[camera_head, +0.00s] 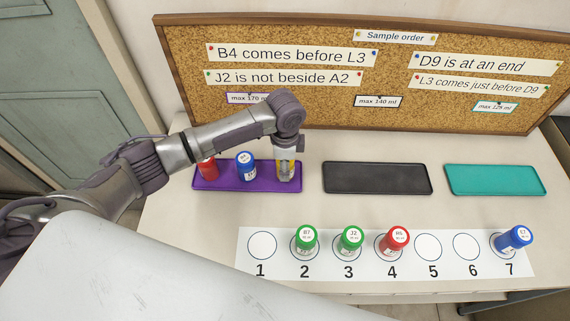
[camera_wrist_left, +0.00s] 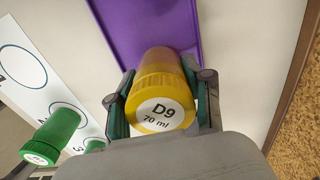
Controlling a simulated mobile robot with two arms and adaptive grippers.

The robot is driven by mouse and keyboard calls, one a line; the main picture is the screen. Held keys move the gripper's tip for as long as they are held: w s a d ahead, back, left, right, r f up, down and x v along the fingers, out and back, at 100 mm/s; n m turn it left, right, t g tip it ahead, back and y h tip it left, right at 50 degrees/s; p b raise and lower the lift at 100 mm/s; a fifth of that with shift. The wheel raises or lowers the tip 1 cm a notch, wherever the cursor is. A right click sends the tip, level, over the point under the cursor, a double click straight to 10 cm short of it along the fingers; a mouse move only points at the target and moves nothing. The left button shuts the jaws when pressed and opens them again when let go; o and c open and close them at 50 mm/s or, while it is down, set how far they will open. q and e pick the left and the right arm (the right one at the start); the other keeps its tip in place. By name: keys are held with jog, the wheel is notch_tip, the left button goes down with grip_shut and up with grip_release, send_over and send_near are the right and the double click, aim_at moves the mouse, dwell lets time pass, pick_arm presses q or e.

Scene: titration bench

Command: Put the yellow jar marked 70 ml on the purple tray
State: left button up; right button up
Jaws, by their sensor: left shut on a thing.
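The yellow jar (camera_wrist_left: 160,95) is labelled D9, 70 ml. My left gripper (camera_wrist_left: 162,110) is shut on it, with one finger on each side, in the left wrist view. In the head view the left gripper (camera_head: 287,172) is at the right end of the purple tray (camera_head: 231,185), with the jar (camera_head: 291,168) mostly hidden between its fingers. I cannot tell whether the jar's base touches the tray. A red jar (camera_head: 208,168) and a blue jar (camera_head: 246,166) stand on the tray to its left. The right gripper is not in view.
A black tray (camera_head: 377,178) and a teal tray (camera_head: 496,181) lie to the right, both empty. A numbered strip (camera_head: 262,268) in front holds green jars (camera_head: 305,240) at 2 and 3, a red one (camera_head: 395,240) at 4 and a blue one (camera_head: 514,238) at 7. A corkboard (camera_head: 390,60) stands behind.

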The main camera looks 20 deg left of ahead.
pick_arm(q)
jog(key=shift+f, duration=0.4)
jog(key=shift+f, duration=0.1)
jog(key=o, duration=1.1)
jog(key=shift+o, duration=0.5)
jog(key=shift+r, duration=0.2)
notch_tip(320, 180, up, 12)
jog(key=shift+f+b, duration=0.1)
jog(key=shift+b, duration=0.4)
